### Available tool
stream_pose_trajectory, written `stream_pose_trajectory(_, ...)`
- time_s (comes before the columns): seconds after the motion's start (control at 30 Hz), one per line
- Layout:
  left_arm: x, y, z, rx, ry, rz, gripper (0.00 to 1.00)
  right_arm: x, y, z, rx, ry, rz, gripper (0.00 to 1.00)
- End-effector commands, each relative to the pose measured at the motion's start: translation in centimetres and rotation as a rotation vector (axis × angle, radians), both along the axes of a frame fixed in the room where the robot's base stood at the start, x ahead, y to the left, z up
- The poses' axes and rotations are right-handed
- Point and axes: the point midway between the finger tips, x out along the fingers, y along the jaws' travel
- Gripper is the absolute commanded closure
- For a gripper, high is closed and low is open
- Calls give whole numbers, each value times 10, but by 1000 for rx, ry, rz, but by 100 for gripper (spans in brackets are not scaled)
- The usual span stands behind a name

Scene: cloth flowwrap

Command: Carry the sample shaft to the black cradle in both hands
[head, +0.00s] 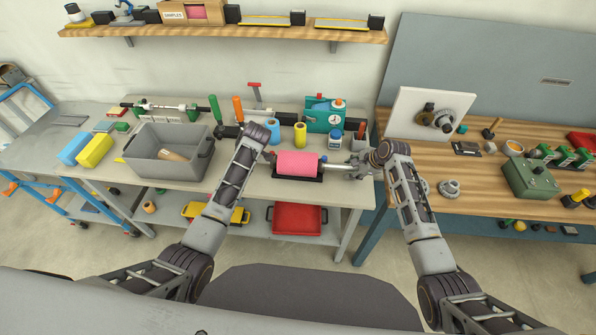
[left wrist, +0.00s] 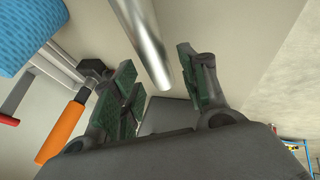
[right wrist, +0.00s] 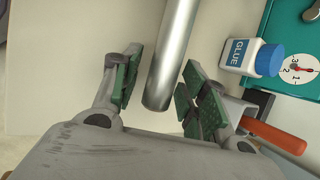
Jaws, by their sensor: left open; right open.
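The sample shaft carries a pink roll (head: 297,163) and lies level over the black cradle (head: 312,179) on the grey bench. I cannot tell whether it rests fully in it. Its bare metal right end (head: 337,166) reaches toward my right gripper (head: 360,168). My left gripper (left wrist: 165,90) is open, with a bare metal shaft end (left wrist: 145,45) between its jaws and no clear contact. In the head view my left wrist hides that end. My right gripper (right wrist: 160,95) is open around the other metal end (right wrist: 172,55), also with gaps beside it.
A grey bin (head: 168,165) stands left on the bench. The wooden bench (head: 470,197) is at right.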

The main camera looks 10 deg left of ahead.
Motion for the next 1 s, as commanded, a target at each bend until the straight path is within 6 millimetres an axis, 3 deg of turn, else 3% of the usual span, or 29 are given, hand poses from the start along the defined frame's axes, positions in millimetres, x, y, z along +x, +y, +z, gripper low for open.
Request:
stream_pose_trajectory(0.7, -30, -32, 71, -2, 0, -1, 56, 0, 0, 0, 0, 0, 0, 57)
stream_pose_trajectory(1.0, -35, -36, 82, 0, 1, 0, 56, 0, 0, 0, 0, 0, 0, 57)
